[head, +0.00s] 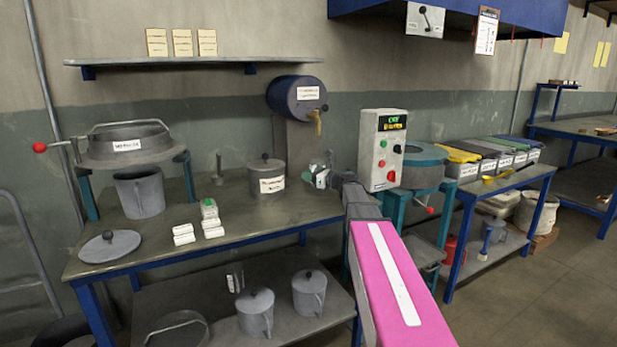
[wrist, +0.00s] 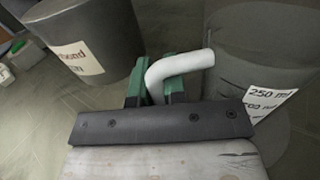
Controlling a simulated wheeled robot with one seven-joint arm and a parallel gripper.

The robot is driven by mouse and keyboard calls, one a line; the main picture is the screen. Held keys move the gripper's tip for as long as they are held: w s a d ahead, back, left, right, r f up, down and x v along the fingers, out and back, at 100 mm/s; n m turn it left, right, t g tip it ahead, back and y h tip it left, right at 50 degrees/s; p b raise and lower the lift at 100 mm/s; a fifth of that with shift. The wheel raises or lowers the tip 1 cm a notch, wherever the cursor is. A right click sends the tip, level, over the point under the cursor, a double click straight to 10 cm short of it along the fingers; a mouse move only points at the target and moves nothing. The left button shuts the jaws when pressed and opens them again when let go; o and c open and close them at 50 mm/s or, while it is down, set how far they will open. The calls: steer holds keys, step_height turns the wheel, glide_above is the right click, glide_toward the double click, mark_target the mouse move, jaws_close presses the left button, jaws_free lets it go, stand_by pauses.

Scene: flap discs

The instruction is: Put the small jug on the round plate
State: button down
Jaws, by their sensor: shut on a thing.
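The small jug (wrist: 285,50) is a dark grey cylinder with a "250 ml" label and a pale bent handle, at the right of the wrist view. My gripper (wrist: 155,92) has its green fingers shut on that handle. In the head view my gripper (head: 328,167) is over the right end of the workbench, beside the lidded grey pot (head: 266,178). Most of the jug is hidden there, and I cannot tell whether it touches the bench. I cannot surely pick out the round plate; a flat grey disc with a knob (head: 109,246) at the bench's left looks like a lid.
A control box (head: 383,150) and a round teal-rimmed machine (head: 424,164) stand just right of my gripper. A tapped drum (head: 297,98) is behind. White blocks (head: 184,234) and a tall grey jug (head: 140,192) are on the left. The bench's front middle is clear.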

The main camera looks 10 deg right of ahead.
steer(key=c, duration=1.2)
jaws_free()
steer(key=shift+f, duration=0.1)
steer(key=v, duration=1.2)
steer(key=shift+s, duration=0.1)
